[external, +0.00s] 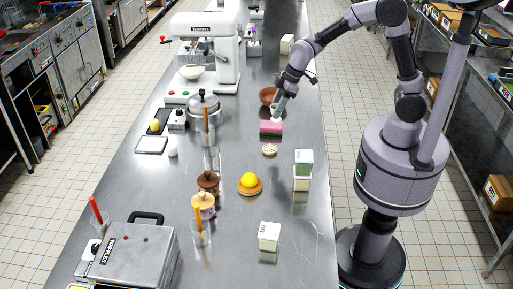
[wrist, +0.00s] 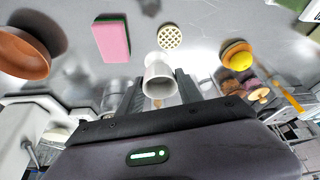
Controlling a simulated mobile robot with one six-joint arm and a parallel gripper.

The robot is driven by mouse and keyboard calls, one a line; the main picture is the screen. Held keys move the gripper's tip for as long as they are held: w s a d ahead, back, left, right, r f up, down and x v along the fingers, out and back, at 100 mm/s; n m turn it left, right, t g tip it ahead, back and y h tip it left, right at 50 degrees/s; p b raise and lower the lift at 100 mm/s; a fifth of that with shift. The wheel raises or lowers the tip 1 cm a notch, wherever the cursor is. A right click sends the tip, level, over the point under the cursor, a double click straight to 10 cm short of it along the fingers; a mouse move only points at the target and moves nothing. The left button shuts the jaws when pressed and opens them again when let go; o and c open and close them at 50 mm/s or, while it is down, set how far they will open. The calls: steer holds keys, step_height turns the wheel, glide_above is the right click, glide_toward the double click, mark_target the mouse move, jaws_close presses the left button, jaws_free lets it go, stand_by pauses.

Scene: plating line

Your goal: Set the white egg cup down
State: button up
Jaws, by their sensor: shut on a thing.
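The white egg cup (wrist: 159,80) is between the two dark fingers of my gripper (wrist: 160,92) in the wrist view, its open mouth facing the camera. My gripper (external: 278,108) is shut on it. In the external view the gripper is over the counter (external: 230,245), close behind the pink and green sponge (external: 271,128), with a small pale part of the cup (external: 276,117) at its tip. I cannot tell the exact gap between the cup and the counter.
A round perforated pale disc (external: 270,150) lies near the sponge. A brown bowl (external: 268,95) is behind it.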

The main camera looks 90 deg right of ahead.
step_height(320, 180, up, 10)
steer(key=s+a+n+g+y, duration=0.15)
steer(key=s+a+n, duration=0.3)
steer(key=a, duration=0.45)
steer(key=s+a+n+g+y, duration=0.15)
steer(key=s+a+n, duration=0.3)
steer(key=a, duration=0.45)
steer(key=s+a+n+g, duration=0.3)
steer(key=s+a+n, duration=0.85)
steer(key=s, duration=0.35)
step_height(320, 180, down, 17)
steer(key=shift+m, duration=0.25)
steer(key=w+a, duration=0.3)
steer(key=w, duration=0.1)
steer(key=w+a+f, duration=0.1)
steer(key=w+a, duration=0.3)
steer(key=w+a+f, duration=0.1)
steer(key=w+a, duration=0.3)
steer(key=shift+f+p, duration=0.1)
steer(key=shift+p, duration=0.25)
steer(key=shift+f+b, duration=0.5)
steer(key=shift+f, duration=1.15)
steer(key=shift+f+b, duration=0.2)
steer(key=shift+b, duration=0.1)
steer(key=o, duration=1.4)
steer(key=shift+c, duration=0.2)
steer(key=shift+r, duration=0.1)
